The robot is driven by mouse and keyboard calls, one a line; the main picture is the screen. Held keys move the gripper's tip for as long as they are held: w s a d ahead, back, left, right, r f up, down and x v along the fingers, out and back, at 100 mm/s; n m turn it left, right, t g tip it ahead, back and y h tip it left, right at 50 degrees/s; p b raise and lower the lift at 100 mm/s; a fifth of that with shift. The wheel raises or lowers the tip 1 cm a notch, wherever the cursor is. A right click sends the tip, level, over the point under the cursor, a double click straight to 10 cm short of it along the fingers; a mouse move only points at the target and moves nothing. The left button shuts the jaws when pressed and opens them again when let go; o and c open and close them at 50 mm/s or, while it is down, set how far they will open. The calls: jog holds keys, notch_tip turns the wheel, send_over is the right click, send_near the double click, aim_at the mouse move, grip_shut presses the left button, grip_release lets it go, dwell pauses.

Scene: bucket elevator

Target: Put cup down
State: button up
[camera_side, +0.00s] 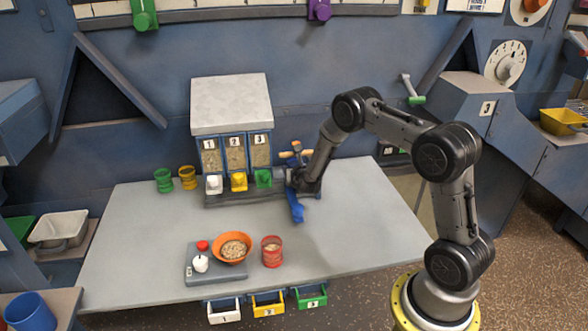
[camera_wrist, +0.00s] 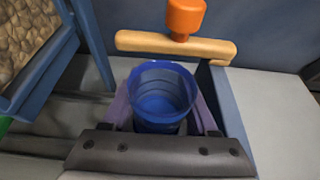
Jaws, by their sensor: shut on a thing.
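A blue cup (camera_wrist: 160,95) stands upright, mouth up, between the fingers of my gripper (camera_wrist: 160,112) in the wrist view. The purple fingers press on both its sides, and the dark gripper body covers its near lower part. The inside that shows looks blue and empty. In the side view my gripper (camera_side: 294,182) is at the right end of the dispenser (camera_side: 231,110), low over the back of the table (camera_side: 150,235). The cup is mostly hidden there, and I cannot tell whether its base touches anything.
A wooden crossbar (camera_wrist: 165,45) with an orange knob (camera_wrist: 185,15) is just beyond the cup. White, yellow and green spouts line the dispenser's front. The table's right side is clear.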

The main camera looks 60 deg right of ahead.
jog(key=shift+f, duration=0.3)
jog(key=shift+f, duration=0.15)
jog(key=o, duration=1.1)
